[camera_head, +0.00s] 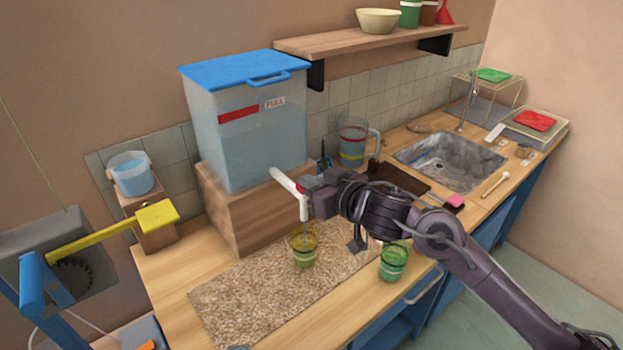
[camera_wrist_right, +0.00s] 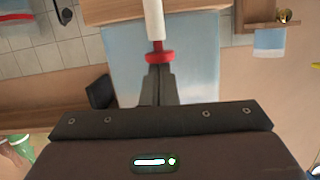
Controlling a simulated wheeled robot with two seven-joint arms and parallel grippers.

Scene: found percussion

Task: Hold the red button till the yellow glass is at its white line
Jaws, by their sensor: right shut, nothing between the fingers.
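The yellow glass (camera_head: 304,249) stands upright on a speckled mat under the white spout (camera_head: 288,181) of the water tank. A thin blue stream runs from the spout into it. Its lower part looks greenish, as if holding water; I cannot make out its white line. The red button (camera_wrist_right: 158,57) sits on the white pipe in the right wrist view; in the head view it is mostly hidden by my gripper. My right gripper (camera_head: 307,194) is shut and empty, its fingertips (camera_wrist_right: 157,72) against the button. My left gripper is not in view.
The clear tank (camera_head: 246,140) with a blue lid stands on a wooden block (camera_head: 222,205). A green glass (camera_head: 394,262) stands right of the mat (camera_head: 240,300), close to my right arm. A sink (camera_head: 450,160) is at back right. A yellow lever (camera_head: 95,240) is at left.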

